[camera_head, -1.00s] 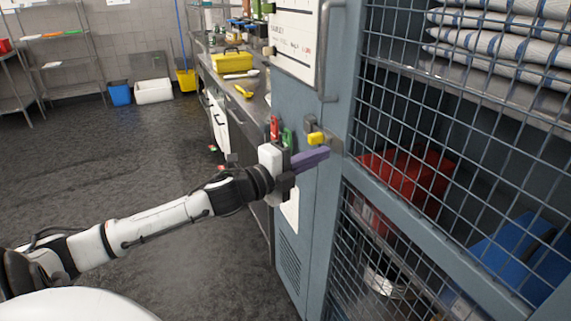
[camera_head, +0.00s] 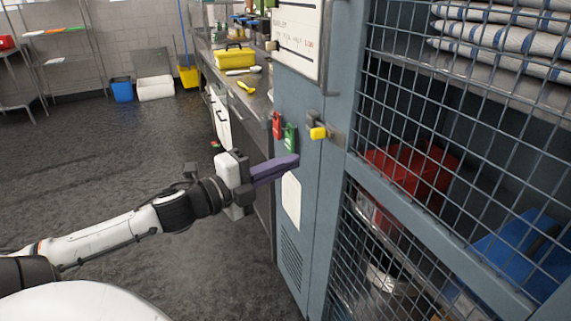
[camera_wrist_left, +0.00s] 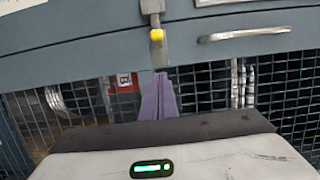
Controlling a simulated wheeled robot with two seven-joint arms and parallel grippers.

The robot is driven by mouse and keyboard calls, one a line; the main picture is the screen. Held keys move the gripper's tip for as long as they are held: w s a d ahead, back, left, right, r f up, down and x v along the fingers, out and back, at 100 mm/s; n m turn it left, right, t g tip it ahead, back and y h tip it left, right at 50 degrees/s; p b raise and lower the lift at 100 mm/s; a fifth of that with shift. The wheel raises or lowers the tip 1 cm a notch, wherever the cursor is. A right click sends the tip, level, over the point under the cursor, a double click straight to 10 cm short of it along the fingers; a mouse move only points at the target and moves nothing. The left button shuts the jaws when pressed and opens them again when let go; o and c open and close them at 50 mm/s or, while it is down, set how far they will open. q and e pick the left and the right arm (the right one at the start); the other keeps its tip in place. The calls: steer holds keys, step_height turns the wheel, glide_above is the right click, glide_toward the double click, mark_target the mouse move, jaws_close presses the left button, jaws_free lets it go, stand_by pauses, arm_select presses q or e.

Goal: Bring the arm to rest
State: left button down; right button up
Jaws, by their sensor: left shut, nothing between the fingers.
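My left arm reaches in from the left in the head view. My left gripper (camera_head: 296,160) has purple fingers that are shut and empty, in front of the blue-grey locker, below the red and green tags. In the left wrist view its purple fingers (camera_wrist_left: 158,97) lie together and point at the locker front. A latch with a yellow padlock (camera_head: 318,132) is on the locker just right of and above the fingertips; the yellow part also shows in the wrist view (camera_wrist_left: 157,35). My right gripper is not in view.
The locker's mesh doors (camera_head: 440,180) fill the right, with folded cloths (camera_head: 500,35), a red box (camera_head: 410,172) and a blue box (camera_head: 515,245) behind them. A steel counter with a yellow toolbox (camera_head: 234,58) runs behind. The dark floor at the left is clear.

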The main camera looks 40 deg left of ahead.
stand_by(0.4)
arm_select(q)
steer(key=s+d+f+n+g+y, duration=0.1)
steer(key=s+f+n, duration=0.2)
steer(key=f, duration=0.4)
steer(key=s+d+f+n+g+y, duration=0.15)
steer(key=f+n, duration=0.25)
steer(key=f, duration=0.4)
steer(key=s+f+n+g, duration=0.2)
steer(key=s+f+n, duration=0.1)
steer(key=f, duration=0.4)
steer(key=s+d+f+n+g+h, duration=0.1)
steer(key=s+d+f+n+g, duration=0.1)
steer(key=s+d+f+n, duration=0.2)
steer(key=s+d+f+n+g+h, duration=0.1)
steer(key=s+d+f+n+g, duration=0.2)
steer(key=s+d+f, duration=0.5)
steer(key=d+f, duration=0.4)
steer(key=d, duration=0.4)
steer(key=shift+s+d+f+n, duration=0.15)
steer(key=shift+f+n, duration=0.05)
steer(key=shift+n, duration=0.2)
